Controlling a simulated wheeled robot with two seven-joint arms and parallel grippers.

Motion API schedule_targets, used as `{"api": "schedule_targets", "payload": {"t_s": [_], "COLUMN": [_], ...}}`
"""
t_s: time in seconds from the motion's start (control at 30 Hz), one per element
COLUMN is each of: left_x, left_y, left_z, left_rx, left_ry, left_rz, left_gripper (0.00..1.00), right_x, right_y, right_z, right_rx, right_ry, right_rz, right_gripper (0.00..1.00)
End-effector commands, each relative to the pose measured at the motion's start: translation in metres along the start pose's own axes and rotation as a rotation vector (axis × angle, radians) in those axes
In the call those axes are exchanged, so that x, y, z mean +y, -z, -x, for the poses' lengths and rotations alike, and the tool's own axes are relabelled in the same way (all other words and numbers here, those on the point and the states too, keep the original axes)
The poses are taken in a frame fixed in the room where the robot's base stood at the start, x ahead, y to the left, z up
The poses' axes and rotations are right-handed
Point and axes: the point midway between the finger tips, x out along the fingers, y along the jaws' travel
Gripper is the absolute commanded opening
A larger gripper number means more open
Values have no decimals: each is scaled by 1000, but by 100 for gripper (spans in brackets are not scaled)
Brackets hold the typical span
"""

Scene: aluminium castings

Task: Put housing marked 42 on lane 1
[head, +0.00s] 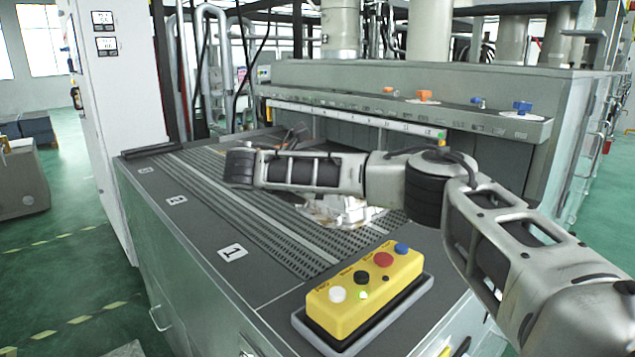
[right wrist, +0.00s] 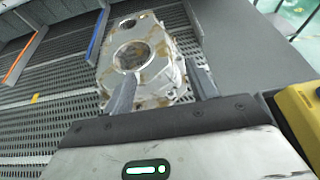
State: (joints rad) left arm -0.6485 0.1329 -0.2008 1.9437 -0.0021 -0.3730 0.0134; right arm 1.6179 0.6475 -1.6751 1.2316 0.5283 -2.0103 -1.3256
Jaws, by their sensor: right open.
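A silver cast housing (right wrist: 150,72) with a round bore and brownish patches lies on the slatted deck in the right wrist view. In the head view part of the housing (head: 345,212) shows below my right arm, which hides the rest. I cannot read a number on it. My right gripper (right wrist: 160,72) is open, with its fingers on either side of the near part of the housing; I cannot tell whether they touch it. Its fingers are not clear in the head view. The lane 1 label (head: 233,252) is at the near end of the deck. My left gripper is out of view.
A yellow button box (head: 365,290) stands at the deck's front right corner, also at the right wrist view's edge (right wrist: 302,108). Lane label 2 (head: 176,200) lies farther back. A grey ledge with coloured knobs (head: 425,98) runs behind. The left lanes look clear.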

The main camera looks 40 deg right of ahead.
Motion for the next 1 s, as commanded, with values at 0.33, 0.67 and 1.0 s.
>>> {"api": "schedule_targets", "payload": {"t_s": [0.33,0.67,1.0], "left_x": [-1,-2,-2], "left_y": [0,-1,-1], "left_z": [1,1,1], "left_rx": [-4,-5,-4], "left_ry": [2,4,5], "left_rz": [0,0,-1], "left_gripper": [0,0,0], "right_x": [-1,-1,-1], "right_y": [-1,0,0], "right_z": [26,26,26], "right_rx": [-2,-1,-1], "right_ry": [3,4,4], "right_rz": [-2,-1,-1], "right_gripper": [57,57,57]}}
